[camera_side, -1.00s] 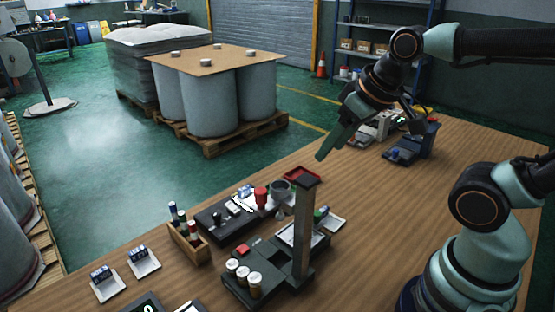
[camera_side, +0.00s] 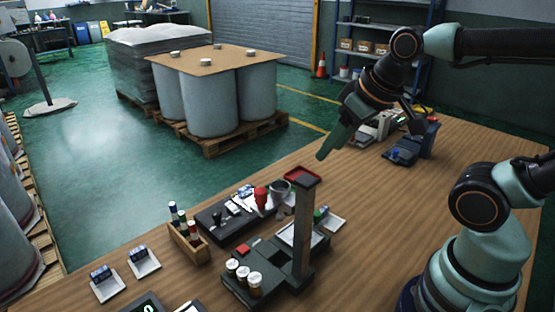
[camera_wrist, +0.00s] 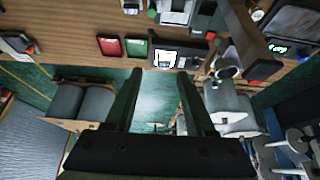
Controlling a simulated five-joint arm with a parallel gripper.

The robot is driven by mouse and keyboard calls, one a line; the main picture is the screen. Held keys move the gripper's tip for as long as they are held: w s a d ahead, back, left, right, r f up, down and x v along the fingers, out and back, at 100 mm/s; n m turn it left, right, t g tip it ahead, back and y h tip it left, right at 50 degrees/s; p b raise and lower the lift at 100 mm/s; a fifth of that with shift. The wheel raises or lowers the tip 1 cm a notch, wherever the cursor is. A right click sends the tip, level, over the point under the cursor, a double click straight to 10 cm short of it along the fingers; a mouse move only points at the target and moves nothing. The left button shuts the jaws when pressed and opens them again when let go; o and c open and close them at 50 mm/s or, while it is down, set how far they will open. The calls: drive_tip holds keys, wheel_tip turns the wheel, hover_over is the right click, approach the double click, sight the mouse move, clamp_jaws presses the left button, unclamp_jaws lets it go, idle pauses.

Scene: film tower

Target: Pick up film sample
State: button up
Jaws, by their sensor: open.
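My gripper (camera_side: 322,155) hangs in the air above the far part of the wooden table, its green fingers pointing down and left. In the wrist view my gripper (camera_wrist: 160,71) shows two separated dark fingers with nothing between them. I cannot tell for sure which item is the film sample. A bright white piece (camera_wrist: 165,58) on a dark holder shows just beyond the fingertips in the wrist view. A black tray (camera_side: 207,221) with small white pieces and a red cup (camera_side: 261,195) stands below and left of my gripper in the side view.
A dark upright post (camera_side: 303,235) rises from a black base beside white-capped bottles (camera_side: 243,273). A wooden rack (camera_side: 187,242) and two white trays (camera_side: 144,268) stand to the left.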

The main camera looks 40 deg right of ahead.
drive_tip(key=m+g, duration=0.6)
drive_tip(key=m, duration=1.2)
hover_over(244, 188)
wheel_tip(244, 188, down, 9)
wheel_tip(244, 188, down, 12)
clamp_jaws()
